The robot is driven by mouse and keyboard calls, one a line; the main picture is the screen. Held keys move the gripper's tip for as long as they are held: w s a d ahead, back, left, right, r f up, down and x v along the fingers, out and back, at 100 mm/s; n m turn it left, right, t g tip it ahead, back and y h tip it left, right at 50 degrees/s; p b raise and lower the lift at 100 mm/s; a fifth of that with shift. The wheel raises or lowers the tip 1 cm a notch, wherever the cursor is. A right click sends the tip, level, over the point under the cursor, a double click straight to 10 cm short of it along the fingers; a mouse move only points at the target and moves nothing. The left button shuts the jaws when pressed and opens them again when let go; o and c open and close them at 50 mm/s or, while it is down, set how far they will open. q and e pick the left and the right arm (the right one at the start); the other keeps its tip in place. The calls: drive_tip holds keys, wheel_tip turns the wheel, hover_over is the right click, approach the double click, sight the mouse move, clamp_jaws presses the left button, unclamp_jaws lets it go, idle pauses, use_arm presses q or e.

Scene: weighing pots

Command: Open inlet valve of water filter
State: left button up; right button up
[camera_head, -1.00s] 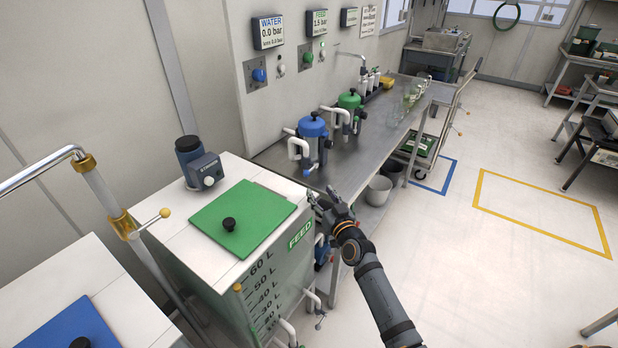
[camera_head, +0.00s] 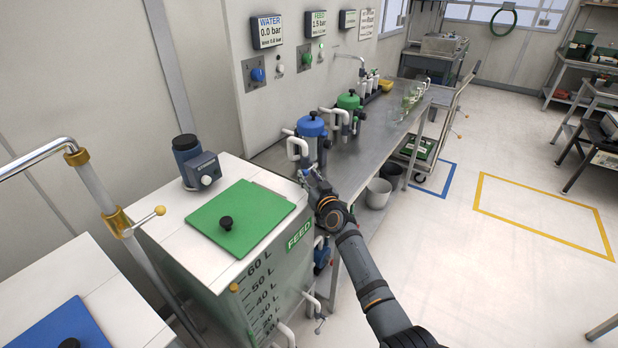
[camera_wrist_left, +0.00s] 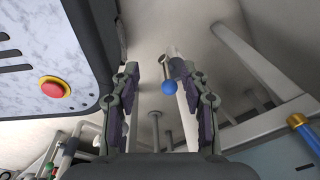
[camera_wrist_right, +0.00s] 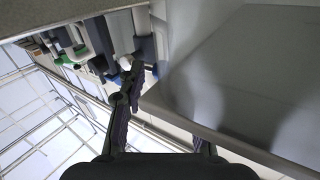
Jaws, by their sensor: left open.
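The water filter (camera_head: 311,138) is a blue-topped upright canister on the steel bench. A white elbow pipe (camera_head: 296,148) sits on its left side; I cannot make out its valve handle. My right gripper (camera_head: 305,180) is just in front of and below that pipe, near the green-lidded tank's back corner. In the right wrist view (camera_wrist_right: 165,100) its left finger reaches up toward a small white rounded part (camera_wrist_right: 125,63); its right finger is mostly hidden. The fingers look apart. My left gripper (camera_wrist_left: 150,80) is open, with a blue ball knob (camera_wrist_left: 169,87) beyond its fingers.
The FEED tank with a green lid (camera_head: 240,215) stands left of my right arm. A green-topped filter (camera_head: 347,115) stands farther along the bench (camera_head: 375,148). Grey buckets (camera_head: 378,192) sit below it. The floor to the right is open.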

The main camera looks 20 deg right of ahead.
clamp_jaws()
drive_tip(key=w+d+r+m+g+y+p, duration=0.3)
drive_tip(key=d+r+m+g+y+p, duration=0.1)
drive_tip(key=m+g, duration=0.5)
drive_tip(key=shift+w+d+r+m+y, duration=0.4)
drive_tip(key=shift+d+r+m+y, duration=0.2)
drive_tip(key=shift+r+m+y, duration=0.45)
idle(0.3)
idle(0.4)
